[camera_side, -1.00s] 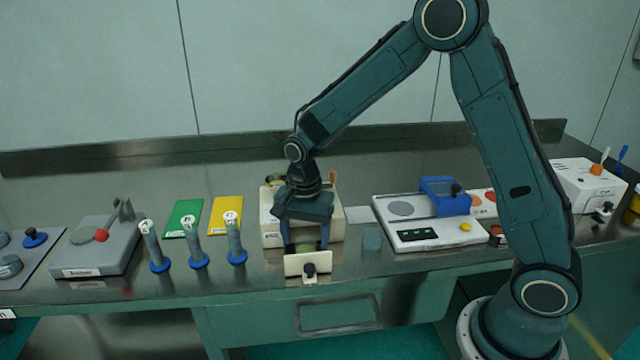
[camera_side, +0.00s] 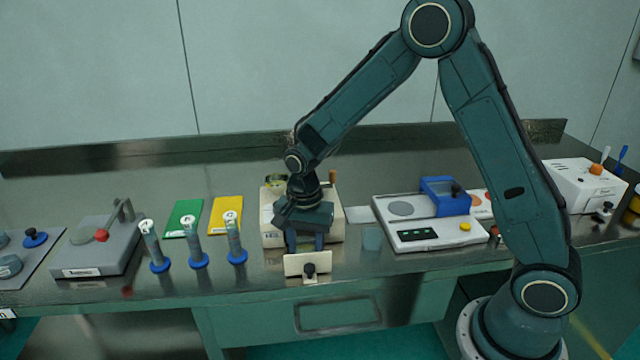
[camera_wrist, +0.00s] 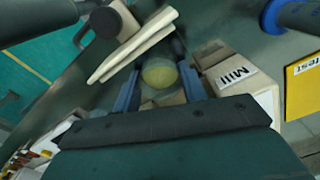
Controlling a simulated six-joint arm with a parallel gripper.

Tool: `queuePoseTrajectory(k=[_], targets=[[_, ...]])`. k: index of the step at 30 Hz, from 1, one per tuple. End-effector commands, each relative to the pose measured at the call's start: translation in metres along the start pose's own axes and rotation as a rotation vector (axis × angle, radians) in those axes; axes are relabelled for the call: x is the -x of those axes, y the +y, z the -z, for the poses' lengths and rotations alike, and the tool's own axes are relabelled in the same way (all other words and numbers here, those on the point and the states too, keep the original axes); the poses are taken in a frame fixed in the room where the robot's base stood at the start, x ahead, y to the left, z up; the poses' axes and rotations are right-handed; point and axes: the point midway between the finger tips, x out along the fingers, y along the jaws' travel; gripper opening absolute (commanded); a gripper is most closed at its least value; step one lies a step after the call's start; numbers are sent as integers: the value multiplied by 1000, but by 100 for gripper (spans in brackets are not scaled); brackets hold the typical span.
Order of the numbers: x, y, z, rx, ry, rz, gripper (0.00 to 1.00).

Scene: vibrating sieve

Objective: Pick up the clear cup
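A clear, round cup-like thing (camera_wrist: 160,73) with yellowish content shows between my fingers in the wrist view. My gripper (camera_wrist: 158,88) is open, with one blue finger on each side of it. I cannot tell whether either finger touches it. In the side view my gripper (camera_side: 305,243) points down in front of the cream mill (camera_side: 270,234), behind a small cream panel (camera_side: 294,265) with a black knob. The panel and fingers hide the cup there. The mill's labelled side (camera_wrist: 236,76) also shows in the wrist view.
A small translucent teal container (camera_side: 372,239) stands right of the mill. Farther right is a white unit (camera_side: 440,243) with a blue block (camera_side: 446,205). Several blue-based tubes (camera_side: 198,247) stand left, before green (camera_side: 184,218) and yellow (camera_side: 222,215) cards. The bench's front edge is close.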

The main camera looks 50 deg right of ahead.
Motion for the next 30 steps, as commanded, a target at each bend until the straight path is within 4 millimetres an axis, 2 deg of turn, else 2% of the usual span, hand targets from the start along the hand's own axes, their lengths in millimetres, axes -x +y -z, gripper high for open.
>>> queuePoseTrajectory(k=[11, 17, 23, 30], targets=[[1, 0, 0, 0, 0, 0, 20], [8, -1, 0, 0, 1, 2, 20], [30, -1, 0, 0, 1, 4, 20], [75, -1, 0, 0, 2, 7, 20]])
